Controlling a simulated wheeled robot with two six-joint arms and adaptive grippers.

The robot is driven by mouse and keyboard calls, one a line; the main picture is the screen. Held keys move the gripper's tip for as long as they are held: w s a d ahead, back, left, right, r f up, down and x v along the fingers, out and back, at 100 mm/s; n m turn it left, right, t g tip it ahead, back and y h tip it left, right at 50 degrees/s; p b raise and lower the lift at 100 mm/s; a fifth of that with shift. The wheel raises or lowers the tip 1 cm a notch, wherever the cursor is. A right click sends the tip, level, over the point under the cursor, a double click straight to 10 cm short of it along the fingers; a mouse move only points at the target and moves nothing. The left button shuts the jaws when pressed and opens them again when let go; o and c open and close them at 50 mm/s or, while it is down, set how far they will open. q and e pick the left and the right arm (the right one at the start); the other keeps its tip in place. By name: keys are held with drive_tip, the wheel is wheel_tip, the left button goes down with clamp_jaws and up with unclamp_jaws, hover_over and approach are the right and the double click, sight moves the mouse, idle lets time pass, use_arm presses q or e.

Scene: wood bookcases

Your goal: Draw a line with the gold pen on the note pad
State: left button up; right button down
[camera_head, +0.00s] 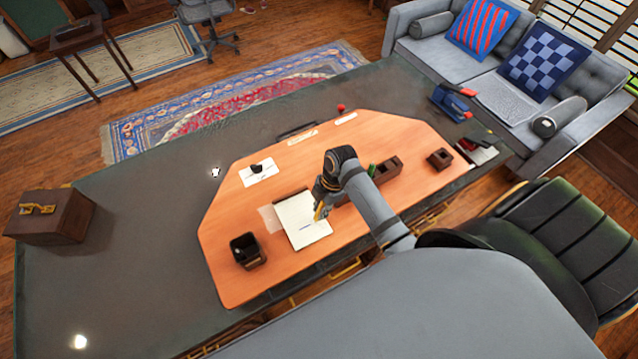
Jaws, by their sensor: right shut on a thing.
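The note pad (302,221) is a white pad with a dark top edge, lying on the orange desk mat. A short dark bluish mark (305,226) shows on its page. My right gripper (321,205) is over the pad's right side and is shut on the gold pen (319,213). The pen points down at the page, close to the mark. I cannot tell whether its tip touches the paper. My left gripper is not in view.
A dark pen cup (246,251) stands left of the pad. A brown organizer (388,169) and a small brown box (440,158) stand to the right. A wooden box (50,217) sits at the desk's far left. The desk's left part is mostly clear.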

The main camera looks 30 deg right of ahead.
drive_tip(key=shift+a, duration=0.1)
drive_tip(key=shift+a, duration=0.7)
drive_tip(key=shift+a, duration=0.1)
drive_tip(key=shift+a, duration=0.6)
drive_tip(key=shift+a, duration=0.15)
drive_tip(key=shift+a, duration=0.6)
drive_tip(key=shift+a, duration=0.15)
drive_tip(key=shift+a, duration=0.5)
